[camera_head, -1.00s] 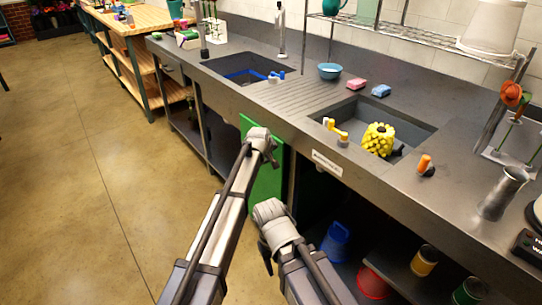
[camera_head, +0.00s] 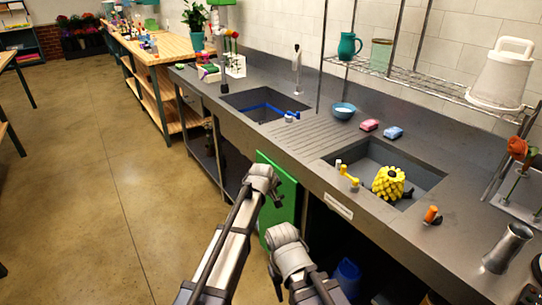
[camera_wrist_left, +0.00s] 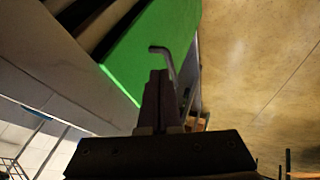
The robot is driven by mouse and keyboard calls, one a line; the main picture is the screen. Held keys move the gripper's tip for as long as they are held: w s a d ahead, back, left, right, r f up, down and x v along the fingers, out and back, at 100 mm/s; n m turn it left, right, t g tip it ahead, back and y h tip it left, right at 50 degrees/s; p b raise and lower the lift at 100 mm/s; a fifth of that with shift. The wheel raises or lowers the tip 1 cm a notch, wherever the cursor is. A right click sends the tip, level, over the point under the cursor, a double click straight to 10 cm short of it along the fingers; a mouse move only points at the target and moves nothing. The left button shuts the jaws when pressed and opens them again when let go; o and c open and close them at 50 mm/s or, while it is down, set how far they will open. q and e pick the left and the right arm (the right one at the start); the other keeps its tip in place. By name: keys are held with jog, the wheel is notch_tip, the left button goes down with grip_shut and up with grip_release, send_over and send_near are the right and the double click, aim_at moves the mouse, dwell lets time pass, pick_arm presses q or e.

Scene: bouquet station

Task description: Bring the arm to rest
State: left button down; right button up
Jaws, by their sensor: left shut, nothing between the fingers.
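My two arms are held in front of the steel sink counter (camera_head: 300,150), apart from its front. My left gripper (camera_head: 279,201) is small and dark in the head view, beside the green panel (camera_head: 285,222) under the counter. In the left wrist view its fingers (camera_wrist_left: 158,100) are shut with nothing between them. The green panel (camera_wrist_left: 150,45) lies behind them, and a grey bent bar (camera_wrist_left: 166,58) shows past the tips; I cannot tell whether they touch. My right gripper (camera_head: 274,284) points down, partly hidden by its wrist, its jaws unclear.
The right sink basin (camera_head: 425,178) holds a yellow scaly object (camera_head: 389,183). A blue bowl (camera_head: 343,111), pink sponge (camera_head: 369,125) and blue sponge (camera_head: 393,132) lie behind. A blue bucket (camera_head: 347,274) stands below. The floor (camera_head: 100,200) at left is clear.

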pick_arm(q)
jog(key=s+a+f+m+g+y, duration=0.1)
jog(key=s+a+m+g, duration=0.1)
jog(key=s+a, duration=0.65)
jog(key=s+a+f+m+g, duration=0.2)
jog(key=s+a, duration=0.3)
jog(key=s, duration=0.7)
jog(key=s+a+f+m+g+y, duration=0.1)
jog(key=s+a+m+g, duration=0.1)
jog(key=s+a, duration=0.65)
jog(key=s+d+m+g+y, duration=0.1)
jog(key=s+d+m, duration=0.1)
jog(key=s+d, duration=0.3)
jog(key=s+d+m, duration=0.1)
jog(key=s+d, duration=0.2)
jog(key=d, duration=0.5)
notch_tip(320, 180, up, 12)
jog(key=p, duration=1.2)
jog(key=shift+w+r+p, duration=0.2)
jog(key=shift+p, duration=0.1)
